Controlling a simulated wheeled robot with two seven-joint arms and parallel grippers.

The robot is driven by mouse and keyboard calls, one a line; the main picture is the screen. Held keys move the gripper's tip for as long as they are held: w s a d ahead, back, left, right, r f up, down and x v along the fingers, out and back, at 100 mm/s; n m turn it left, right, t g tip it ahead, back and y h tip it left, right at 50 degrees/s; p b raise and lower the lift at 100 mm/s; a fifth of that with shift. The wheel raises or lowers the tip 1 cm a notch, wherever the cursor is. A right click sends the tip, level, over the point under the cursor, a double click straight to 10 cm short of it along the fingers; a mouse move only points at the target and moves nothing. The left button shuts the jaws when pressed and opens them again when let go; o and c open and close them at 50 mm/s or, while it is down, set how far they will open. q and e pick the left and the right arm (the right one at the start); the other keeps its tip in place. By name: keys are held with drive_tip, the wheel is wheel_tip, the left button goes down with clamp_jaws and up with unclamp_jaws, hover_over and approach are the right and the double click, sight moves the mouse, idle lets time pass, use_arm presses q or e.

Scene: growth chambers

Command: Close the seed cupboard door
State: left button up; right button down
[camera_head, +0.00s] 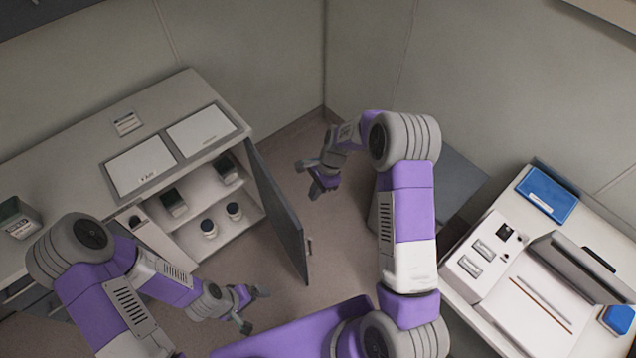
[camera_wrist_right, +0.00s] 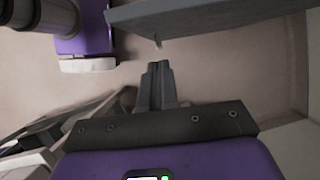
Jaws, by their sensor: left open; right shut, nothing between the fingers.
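The seed cupboard (camera_head: 180,90) stands at the left with its dark grey door (camera_head: 280,215) swung wide open. The door's small handle (camera_head: 309,246) is near its free edge. My right gripper (camera_head: 314,180) is shut and empty, to the right of the door and apart from it. In the right wrist view the door (camera_wrist_right: 215,18) crosses the top, and the handle (camera_wrist_right: 157,42) shows just beyond the closed fingertips of the right gripper (camera_wrist_right: 158,68). My left gripper (camera_head: 256,309) is open and empty, in front of the cupboard and left of the door's free edge.
At the right, a white bench (camera_head: 480,310) holds a device and a blue tray (camera_head: 546,193). Floor around the door is clear.

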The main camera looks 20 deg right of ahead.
drive_tip(key=shift+s+a+f, duration=0.15)
drive_tip(key=shift+a+f, duration=0.35)
drive_tip(key=shift+a, duration=0.35)
drive_tip(key=shift+s+a+f, duration=0.1)
drive_tip(key=shift+a+f, duration=0.35)
drive_tip(key=shift+a, duration=0.4)
drive_tip(key=shift+s+a+f, duration=0.15)
drive_tip(key=shift+a+f, duration=0.35)
drive_tip(key=shift+a, duration=0.35)
drive_tip(key=shift+a, duration=0.1)
